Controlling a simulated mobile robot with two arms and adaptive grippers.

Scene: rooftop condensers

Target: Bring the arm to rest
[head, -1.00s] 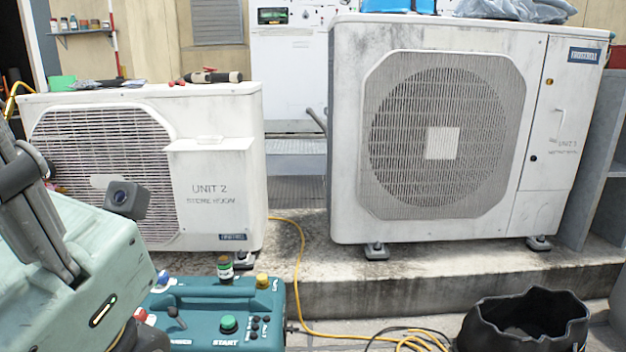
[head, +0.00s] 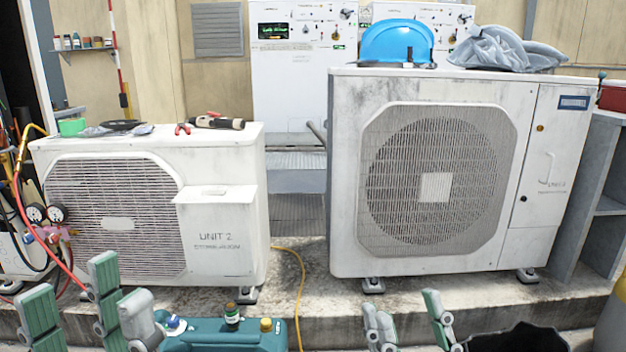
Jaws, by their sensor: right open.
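My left gripper (head: 72,282) is at the lower left in the head view, in front of Unit 2. Its green-padded fingers point up and stand apart, with nothing seen between them. My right gripper (head: 402,305) is at the bottom, right of centre, in front of the big condenser. Its fingers also point up, are apart and hold nothing. The rest of both arms is below the picture.
Unit 2 (head: 218,205) and a larger condenser (head: 345,170) stand on a concrete ledge. A black bucket (head: 520,340) is at the lower right. Gauges with red hoses (head: 45,214) hang at the left.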

